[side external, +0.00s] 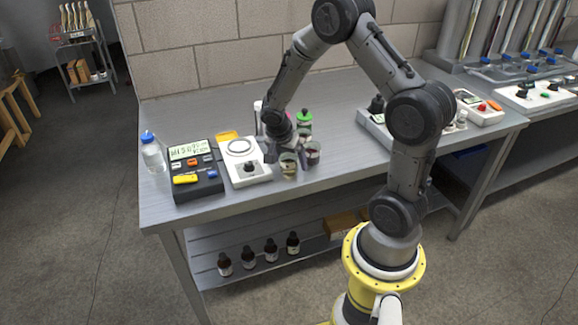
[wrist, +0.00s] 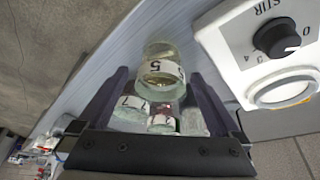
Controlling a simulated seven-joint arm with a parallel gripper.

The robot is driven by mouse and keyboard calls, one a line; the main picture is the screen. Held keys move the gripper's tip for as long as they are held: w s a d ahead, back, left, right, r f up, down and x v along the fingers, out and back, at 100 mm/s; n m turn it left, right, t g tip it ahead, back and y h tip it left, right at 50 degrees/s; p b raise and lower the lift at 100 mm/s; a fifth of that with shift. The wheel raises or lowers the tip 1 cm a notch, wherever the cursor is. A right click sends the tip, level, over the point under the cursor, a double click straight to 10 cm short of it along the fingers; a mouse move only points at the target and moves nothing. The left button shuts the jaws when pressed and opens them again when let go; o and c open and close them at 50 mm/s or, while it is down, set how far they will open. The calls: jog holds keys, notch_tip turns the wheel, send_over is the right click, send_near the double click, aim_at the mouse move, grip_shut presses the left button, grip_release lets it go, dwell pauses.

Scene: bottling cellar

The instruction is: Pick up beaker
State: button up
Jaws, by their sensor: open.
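Several clear glass vessels with white number labels stand close together in the wrist view. The beaker marked 5 (wrist: 161,72) holds a pale yellowish liquid and lies between and just beyond my fingertips. One marked 7 (wrist: 130,108) and another labelled one (wrist: 163,119) show nearer the palm, partly hidden by it. In the side external view a pale beaker (side external: 289,163) and a darker one (side external: 312,153) stand at my gripper (side external: 287,155). In the wrist view my gripper (wrist: 160,80) is open, with a finger on each side of the glassware. Contact cannot be told.
A white stirrer with a black knob (side external: 250,167) stands close left of the beakers. Further left are a dark meter with a display (side external: 190,168) and a blue-capped bottle (side external: 152,153). A green-capped bottle (side external: 304,122) stands just behind.

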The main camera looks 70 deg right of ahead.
jog(key=shift+d+f, duration=0.15)
jog(key=shift+f, duration=0.15)
jog(key=c, duration=1.4)
jog(key=shift+r, duration=0.15)
